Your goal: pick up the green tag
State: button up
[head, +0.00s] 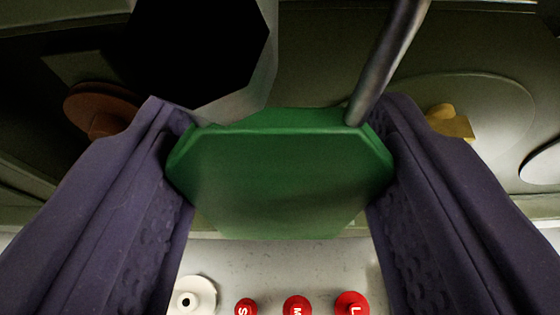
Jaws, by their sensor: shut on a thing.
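The green tag (280,180) is a flat block with cut corners, in the middle of the head view. My gripper (280,165) has two purple fingers, one on each side of the tag. The gripper is shut on the tag, with a finger against its left and right edges. A grey metal rod (388,62) rises behind the tag's upper right corner; I cannot tell whether it touches the tag.
A dark, many-sided opening with a pale rim (268,60) is behind the tag. A brown round knob (98,110) is at left and a yellow piece (450,122) at right. Below, a pale surface holds a white ring (192,296) and red lettered pieces (298,305).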

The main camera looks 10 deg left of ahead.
jog(key=shift+r, duration=0.55)
jog(key=s+b, duration=0.4)
jog(key=s, duration=0.5)
jog(key=shift+s+d+f, duration=0.25)
jog(key=shift+d+f, duration=0.1)
jog(key=s+b, duration=0.5)
jog(key=s+r+b, duration=0.1)
jog(key=s+b, duration=0.2)
jog(key=shift+s+d, duration=0.1)
jog(key=shift+s, duration=0.15)
